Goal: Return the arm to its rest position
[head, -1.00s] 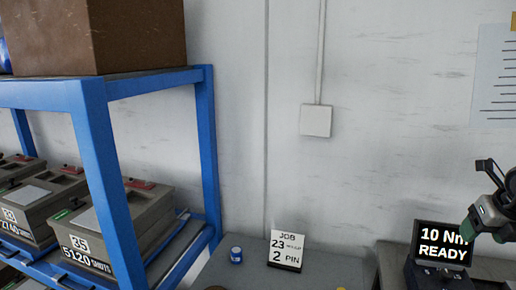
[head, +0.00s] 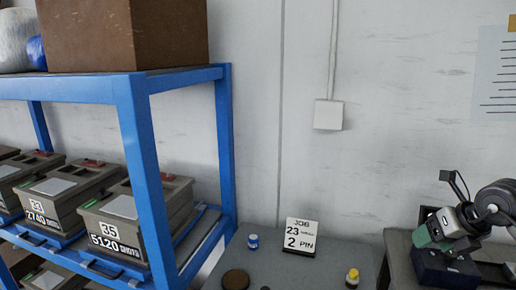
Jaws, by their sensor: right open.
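My right gripper (head: 424,237) shows at the right of the head view, with its dark arm coming in from the right edge. Its green-tipped fingers point left and down and look empty. I cannot tell how far the gripper is from the box. My left gripper is not in view.
A blue rack (head: 150,150) at the left holds several grey numbered moulds (head: 130,225) and a brown box (head: 125,35). On the grey table (head: 330,262) are a job card (head: 301,238), a blue jar (head: 253,241), a yellow-capped bottle (head: 352,277) and a brown disc (head: 236,279).

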